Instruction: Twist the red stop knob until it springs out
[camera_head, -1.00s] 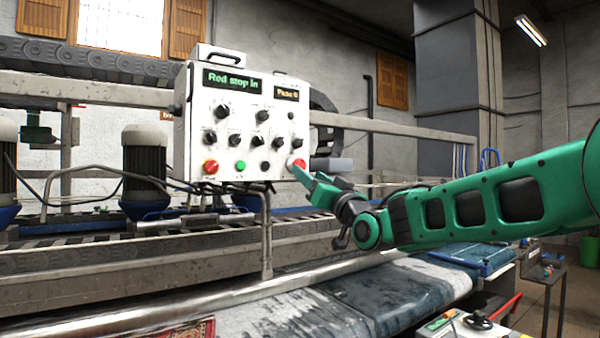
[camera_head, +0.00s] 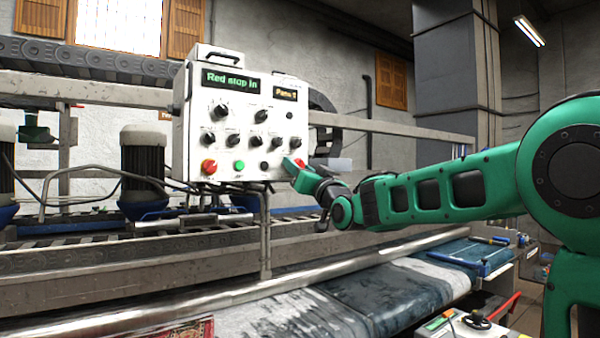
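The white control panel (camera_head: 228,120) stands on a post in the middle of the view. Its green display (camera_head: 231,81) reads "Red stop in", and a smaller display (camera_head: 285,93) beside it is hard to read. Another red knob (camera_head: 299,163) sits at the lower right edge. My gripper (camera_head: 291,166) is at that right-hand red knob, its green finger in front of part of it. Whether it touches the knob, and how far its fingers are apart, I cannot tell.
A green button (camera_head: 239,166) and several black knobs fill the panel face. A metal rail (camera_head: 390,128) runs behind the panel, and a conveyor frame (camera_head: 130,275) runs below it. A wet rug (camera_head: 340,300) lies in front.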

